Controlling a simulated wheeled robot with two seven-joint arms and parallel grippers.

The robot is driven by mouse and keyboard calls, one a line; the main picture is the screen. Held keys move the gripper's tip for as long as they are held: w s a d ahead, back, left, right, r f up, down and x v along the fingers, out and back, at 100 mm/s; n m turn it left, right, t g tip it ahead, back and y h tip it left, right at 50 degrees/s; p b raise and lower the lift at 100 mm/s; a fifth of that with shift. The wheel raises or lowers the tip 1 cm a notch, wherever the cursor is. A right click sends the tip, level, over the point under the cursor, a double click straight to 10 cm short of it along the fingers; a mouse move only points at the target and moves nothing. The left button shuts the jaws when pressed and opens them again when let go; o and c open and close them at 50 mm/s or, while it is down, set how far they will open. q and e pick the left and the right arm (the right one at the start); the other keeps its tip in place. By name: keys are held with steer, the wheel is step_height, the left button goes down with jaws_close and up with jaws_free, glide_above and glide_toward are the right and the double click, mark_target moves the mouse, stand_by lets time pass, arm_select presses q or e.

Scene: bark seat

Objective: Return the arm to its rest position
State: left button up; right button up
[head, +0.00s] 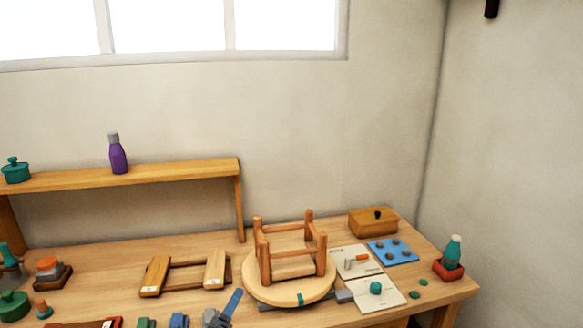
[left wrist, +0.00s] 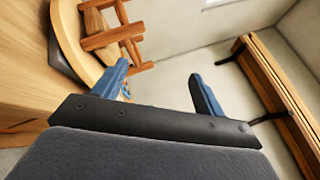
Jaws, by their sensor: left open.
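My left gripper (head: 222,309) shows at the bottom edge of the head view, in front of the bench and left of the round seat. In the left wrist view its two blue fingers (left wrist: 160,85) stand wide apart with nothing between them. The wooden stool (head: 292,247) stands with its legs up on the round pale seat (head: 290,291) on the bench. Part of the stool shows beyond the fingers in the left wrist view (left wrist: 105,35), apart from them as far as I can tell. My right gripper is not in view.
The bench (head: 110,265) holds a slatted wooden piece (head: 186,273), a lidded wooden box (head: 373,221), a blue tray (head: 393,251), white cards (head: 377,295) and a red-based bottle (head: 450,260). A shelf (head: 130,174) at the back carries a purple bottle (head: 117,155) and a teal pot (head: 15,171).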

arm_select(q)
steer(key=s+a+f+n+g+y, duration=0.4)
steer(key=s+f+n, duration=0.25)
steer(key=n, duration=0.25)
steer(key=s+a+f+n+g+y, duration=0.3)
steer(key=s+a+f+n+y, duration=0.15)
steer(key=f+n, duration=0.4)
steer(key=s+d+f+n+g+h, duration=0.1)
steer(key=s+f+n+g, duration=0.35)
steer(key=s, duration=0.55)
steer(key=s+d+f+n+g+h, duration=0.1)
steer(key=s+f+n+g, duration=0.3)
steer(key=s, duration=0.5)
step_height(320, 180, down, 26)
steer(key=w+d+g+b, duration=0.1)
steer(key=w+g, duration=0.1)
steer(key=s+f, duration=0.4)
steer(key=f, duration=0.8)
steer(key=s+f, duration=0.4)
steer(key=f, duration=0.7)
steer(key=shift+s+d+f+m+b, duration=0.2)
steer(key=shift+s+f+m+b, duration=0.15)
steer(key=shift+f+m+b, duration=0.1)
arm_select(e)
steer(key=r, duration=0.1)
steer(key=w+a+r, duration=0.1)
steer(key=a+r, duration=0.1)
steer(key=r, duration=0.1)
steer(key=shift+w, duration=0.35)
